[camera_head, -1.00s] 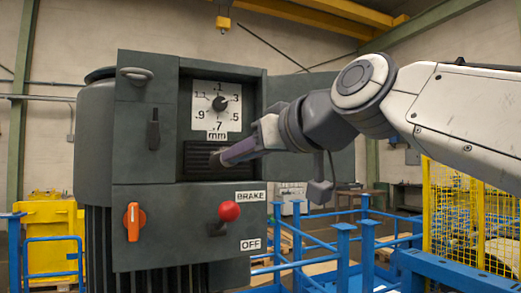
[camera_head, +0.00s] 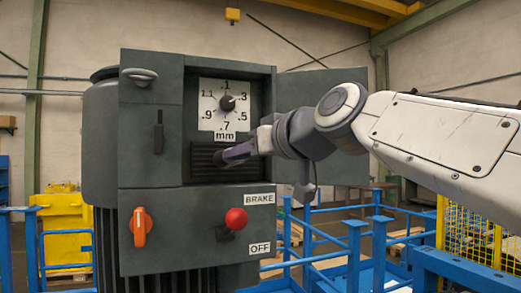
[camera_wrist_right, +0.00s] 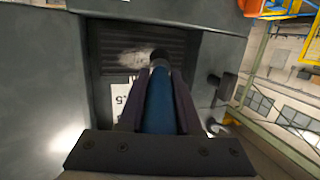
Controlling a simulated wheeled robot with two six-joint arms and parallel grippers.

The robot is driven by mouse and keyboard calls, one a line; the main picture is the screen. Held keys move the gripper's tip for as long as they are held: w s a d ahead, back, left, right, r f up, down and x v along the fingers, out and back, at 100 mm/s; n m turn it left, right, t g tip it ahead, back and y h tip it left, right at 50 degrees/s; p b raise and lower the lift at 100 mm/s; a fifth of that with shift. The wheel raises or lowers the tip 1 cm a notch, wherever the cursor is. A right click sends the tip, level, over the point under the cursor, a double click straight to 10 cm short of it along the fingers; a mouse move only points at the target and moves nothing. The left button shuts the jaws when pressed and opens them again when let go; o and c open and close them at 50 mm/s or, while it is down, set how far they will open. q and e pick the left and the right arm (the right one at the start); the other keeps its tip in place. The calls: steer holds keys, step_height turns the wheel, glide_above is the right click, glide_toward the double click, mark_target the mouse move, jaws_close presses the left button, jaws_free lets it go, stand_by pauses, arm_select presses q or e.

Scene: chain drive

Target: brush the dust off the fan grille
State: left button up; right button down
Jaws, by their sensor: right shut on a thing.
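My right gripper (camera_head: 240,152) is in front of the grille. It is shut on a brush with a blue handle (camera_wrist_right: 160,105), also in the right wrist view between the fingers (camera_wrist_right: 158,80). The dark brush head (camera_wrist_right: 160,56) overlaps the smear's right end. I cannot tell whether it touches the slats. My left gripper is not in view.
The gauge (camera_head: 222,103) sits just above the grille. An open door (camera_head: 335,150) stands at the recess's right. Blue railings (camera_head: 353,250) stand at right.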

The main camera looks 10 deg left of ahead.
steer(key=shift+w+a, duration=0.35)
steer(key=shift+w, duration=0.3)
stand_by(0.6)
steer(key=shift+w+d+b, duration=1.1)
steer(key=shift+w+d, duration=0.95)
steer(key=shift+d, duration=1)
steer(key=shift+s+a+p, duration=0.15)
steer(key=shift+s+a, duration=0.55)
steer(key=shift+a, duration=0.35)
steer(key=shift+s+a+p, duration=0.1)
steer(key=shift+s+a, duration=0.6)
steer(key=shift+a, duration=0.3)
steer(key=shift+s+a+p, duration=0.15)
steer(key=shift+s+a, duration=0.55)
steer(key=shift+a, duration=0.35)
